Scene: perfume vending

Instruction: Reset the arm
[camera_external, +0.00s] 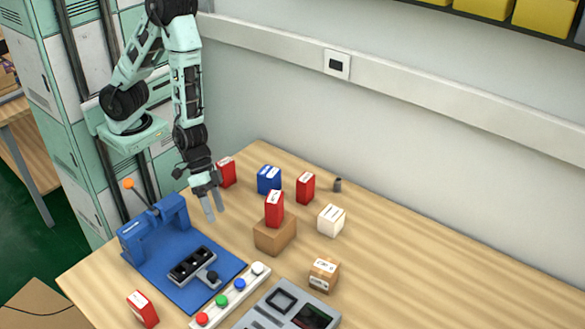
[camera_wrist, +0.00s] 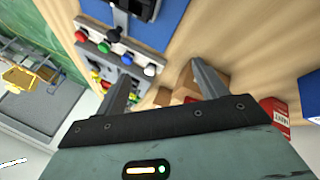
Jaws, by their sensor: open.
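My gripper (camera_external: 210,207) hangs from the bent arm, pointing down above the left part of the wooden table, behind the blue stand. In the wrist view my gripper (camera_wrist: 160,85) shows two grey fingers set wide apart with nothing held between them. The fingertips are apart from the objects around them as far as I can see. My arm is folded, with its forearm hanging down near the wall.
A blue stand (camera_external: 187,277) with a lever is at the front left. A red box (camera_external: 274,208) stands on a brown box (camera_external: 274,236). Other boxes include a blue one (camera_external: 269,179) and a white one (camera_external: 331,220). A button strip (camera_external: 231,295) lies in front. The table's right side is clear.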

